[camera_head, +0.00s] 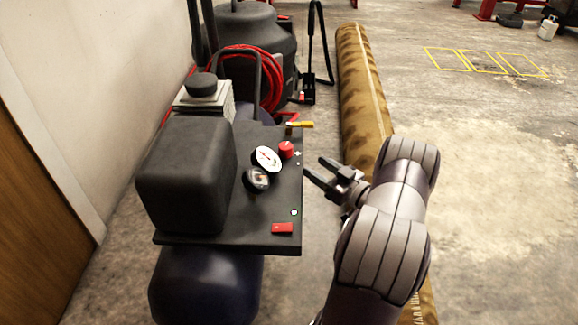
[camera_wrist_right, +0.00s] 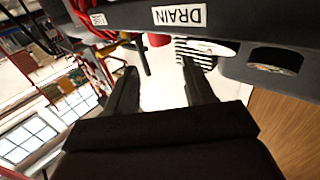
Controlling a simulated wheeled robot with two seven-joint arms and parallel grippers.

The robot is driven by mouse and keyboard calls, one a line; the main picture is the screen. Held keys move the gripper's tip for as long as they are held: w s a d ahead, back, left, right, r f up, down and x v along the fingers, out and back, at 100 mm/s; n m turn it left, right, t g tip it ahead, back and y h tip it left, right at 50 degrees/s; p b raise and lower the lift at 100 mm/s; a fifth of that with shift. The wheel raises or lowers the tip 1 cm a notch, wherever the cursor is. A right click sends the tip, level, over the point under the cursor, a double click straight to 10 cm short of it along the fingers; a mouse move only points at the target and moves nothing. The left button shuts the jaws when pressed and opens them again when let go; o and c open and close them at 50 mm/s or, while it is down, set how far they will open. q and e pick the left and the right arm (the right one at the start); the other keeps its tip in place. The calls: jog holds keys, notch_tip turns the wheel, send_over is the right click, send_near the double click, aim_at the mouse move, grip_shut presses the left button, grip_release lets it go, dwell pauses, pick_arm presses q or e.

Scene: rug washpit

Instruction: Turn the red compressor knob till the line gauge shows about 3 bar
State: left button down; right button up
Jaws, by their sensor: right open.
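The compressor's red knob (camera_head: 286,150) stands on the right part of its dark top panel. A white-faced gauge (camera_head: 267,159) sits just left of the knob, and a second, darker gauge (camera_head: 257,179) sits nearer. Both readings are too small to make out. My right gripper (camera_head: 314,167) is open and empty, just off the panel's right edge, to the right of and slightly nearer than the knob. In the right wrist view the knob (camera_wrist_right: 159,39) shows partly, beyond and between the open fingers (camera_wrist_right: 160,72). My left gripper is not in view.
The compressor panel (camera_head: 245,228) also carries a red switch (camera_head: 282,228) and a yellow-handled valve (camera_head: 300,125). A black box-like cover (camera_head: 188,175) stands on its left. A rolled rug (camera_head: 362,85) lies on the floor to the right. A red hose (camera_head: 268,80) hangs behind.

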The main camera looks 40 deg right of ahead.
aim_at(290, 150)
jog(key=w+b, duration=0.2)
jog(key=w, duration=0.1)
jog(key=w+a+b, duration=0.1)
jog(key=w+b, duration=0.1)
jog(key=w, duration=0.2)
jog(key=w+b, duration=0.2)
jog(key=w, duration=0.1)
jog(key=shift+w+a+f, duration=0.1)
jog(key=shift+w+a, duration=0.1)
jog(key=shift+w, duration=0.1)
jog(key=shift+w+r, duration=0.2)
jog(key=shift+w, duration=0.05)
jog(key=c, duration=0.8)
